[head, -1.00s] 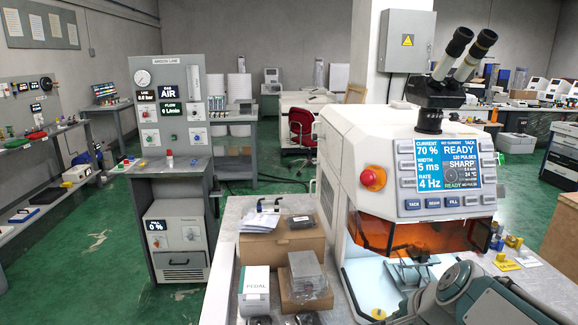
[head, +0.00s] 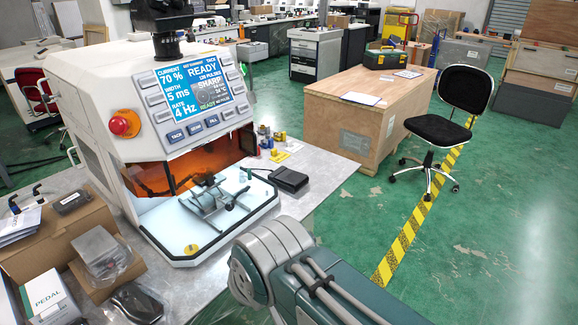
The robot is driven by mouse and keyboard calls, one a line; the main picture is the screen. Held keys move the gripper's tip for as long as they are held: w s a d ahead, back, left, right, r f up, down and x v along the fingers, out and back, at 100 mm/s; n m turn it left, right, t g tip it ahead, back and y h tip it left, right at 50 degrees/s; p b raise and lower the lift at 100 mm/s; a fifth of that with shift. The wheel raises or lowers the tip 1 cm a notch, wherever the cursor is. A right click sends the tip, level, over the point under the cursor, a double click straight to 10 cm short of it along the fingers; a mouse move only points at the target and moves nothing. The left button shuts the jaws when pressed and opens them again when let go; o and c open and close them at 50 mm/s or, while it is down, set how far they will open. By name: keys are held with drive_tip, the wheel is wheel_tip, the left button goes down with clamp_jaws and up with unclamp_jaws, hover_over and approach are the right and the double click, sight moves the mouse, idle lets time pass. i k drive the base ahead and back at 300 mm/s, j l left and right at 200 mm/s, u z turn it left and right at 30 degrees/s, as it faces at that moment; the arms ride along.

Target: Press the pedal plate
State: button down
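A flat black device (head: 289,180) that looks like a foot pedal lies on the bench top, just right of the white machine's open lit chamber. I cannot make out its plate in detail. A white box labelled PEDAL (head: 50,297) stands at the lower left of the bench. My arm crosses the bottom of the head view, in front of the bench. My gripper is not in the picture, so its distance from the pedal and its opening cannot be seen.
The white machine (head: 90,120) has a screen reading READY, a red knob (head: 125,123) and a fixture (head: 215,195) in its chamber. Small coloured pieces (head: 272,142) stand behind the black device.

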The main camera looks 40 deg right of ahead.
sight(291, 178)
drive_tip(key=i+l+z, duration=0.15)
drive_tip(key=z, duration=0.9)
